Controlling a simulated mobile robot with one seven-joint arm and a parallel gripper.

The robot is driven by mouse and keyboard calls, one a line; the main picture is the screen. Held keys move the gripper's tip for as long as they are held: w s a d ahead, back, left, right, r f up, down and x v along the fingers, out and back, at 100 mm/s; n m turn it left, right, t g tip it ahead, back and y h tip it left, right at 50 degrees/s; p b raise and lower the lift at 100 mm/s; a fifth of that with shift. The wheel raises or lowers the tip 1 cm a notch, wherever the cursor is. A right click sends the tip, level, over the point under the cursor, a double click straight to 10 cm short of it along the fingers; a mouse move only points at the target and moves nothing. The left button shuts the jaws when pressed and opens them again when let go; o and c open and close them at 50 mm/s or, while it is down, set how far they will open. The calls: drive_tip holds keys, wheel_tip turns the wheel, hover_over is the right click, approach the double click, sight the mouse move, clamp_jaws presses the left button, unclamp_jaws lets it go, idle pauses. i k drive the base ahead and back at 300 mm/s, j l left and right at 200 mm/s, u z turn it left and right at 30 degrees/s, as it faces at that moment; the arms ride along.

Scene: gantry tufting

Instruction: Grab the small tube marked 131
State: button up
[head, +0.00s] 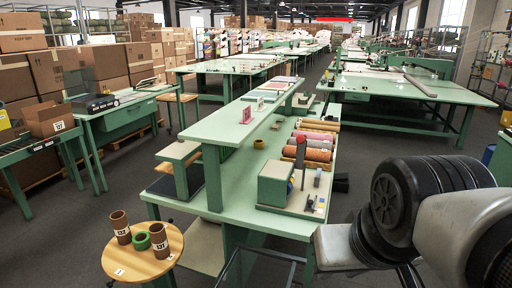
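Two small brown tubes stand upright on a round wooden stool top (141,268) at the lower left of the head view. The right tube (159,239) has a white label that appears to read 131. The left tube (121,226) has a similar label that looks like 123, though the print is small. A green ring-shaped roll (141,241) lies between them, close to both. My gripper is not in view; only parts of my arm show at the right, well away from the stool.
A green workbench (260,170) with a raised shelf stands just right of the stool, holding several coloured rolls (310,155) and a green box-like device (274,184). A small white tag (119,272) lies on the stool's front left. Grey floor (60,245) is open left of the stool.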

sight(157, 231)
drive_tip(key=k+l+u, duration=0.3)
drive_tip(key=k+j, duration=0.1)
drive_tip(key=j, duration=0.25)
drive_tip(key=j+z, duration=0.1)
drive_tip(key=j, duration=0.25)
drive_tip(key=k+j, duration=0.15)
drive_tip(key=j, duration=0.2)
drive_tip(key=j+z, duration=0.3)
drive_tip(key=j, duration=0.8)
drive_tip(key=i+j+z, duration=0.1)
drive_tip(key=j, duration=0.25)
drive_tip(key=i+j+z, duration=0.1)
drive_tip(key=j, duration=0.3)
drive_tip(key=i+j+z, duration=0.1)
drive_tip(key=j, duration=0.25)
drive_tip(key=i+j+z, duration=0.15)
drive_tip(key=i+j, duration=0.3)
drive_tip(key=i+j+z, duration=0.15)
drive_tip(key=i+j, duration=0.25)
drive_tip(key=j, duration=0.15)
